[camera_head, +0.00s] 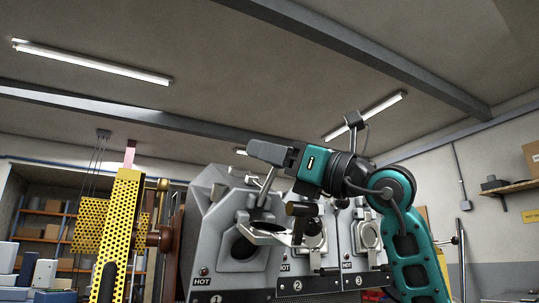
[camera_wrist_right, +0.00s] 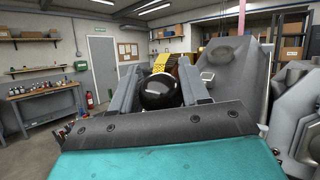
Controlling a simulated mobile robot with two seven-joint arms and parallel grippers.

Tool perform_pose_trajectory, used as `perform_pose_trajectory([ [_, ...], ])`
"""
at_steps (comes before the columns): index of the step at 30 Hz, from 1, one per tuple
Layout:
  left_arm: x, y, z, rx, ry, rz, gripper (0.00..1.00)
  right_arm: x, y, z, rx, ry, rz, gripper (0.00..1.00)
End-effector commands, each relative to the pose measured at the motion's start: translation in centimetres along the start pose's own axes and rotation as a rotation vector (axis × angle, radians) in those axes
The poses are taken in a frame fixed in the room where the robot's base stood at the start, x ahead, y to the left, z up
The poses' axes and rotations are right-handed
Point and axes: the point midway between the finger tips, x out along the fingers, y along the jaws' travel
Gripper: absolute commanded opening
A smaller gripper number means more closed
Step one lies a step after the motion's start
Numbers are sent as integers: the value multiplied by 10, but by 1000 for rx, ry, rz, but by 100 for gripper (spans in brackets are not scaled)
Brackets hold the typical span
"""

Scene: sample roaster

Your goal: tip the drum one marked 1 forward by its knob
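The drum one unit (camera_head: 228,222) is the grey housing marked 1 (camera_head: 217,299), left of units 2 and 3, with a dark round opening in its front. My right gripper (camera_head: 268,153) reaches in from the right above it, pointing left. A thin metal rod (camera_head: 265,188) rises from the unit toward the gripper. In the right wrist view the black ball knob (camera_wrist_right: 160,91) sits between my two fingers (camera_wrist_right: 158,85) and fills the gap, so the gripper appears shut on it. The gripper hides the knob in the head view. My left gripper is not in view.
Unit 2 (camera_head: 297,286) and unit 3 (camera_head: 349,282) stand close on the right; a dark handle (camera_head: 302,208) is just below my right wrist. Yellow perforated guards (camera_head: 122,225) stand on the left.

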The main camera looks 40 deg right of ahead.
Motion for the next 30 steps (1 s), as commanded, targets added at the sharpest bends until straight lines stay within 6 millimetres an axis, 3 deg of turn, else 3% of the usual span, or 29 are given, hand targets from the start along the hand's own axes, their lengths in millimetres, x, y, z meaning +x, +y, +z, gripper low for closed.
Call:
perform_pose_trajectory([
  [7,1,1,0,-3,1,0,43,0,2,-2,-1,2,4,66],
  [17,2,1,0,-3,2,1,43,-6,1,-2,-1,0,1,66],
  [20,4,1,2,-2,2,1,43,-20,0,-3,-2,1,-2,66],
  [30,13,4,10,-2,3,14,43,-94,0,-6,-1,4,-2,66],
])
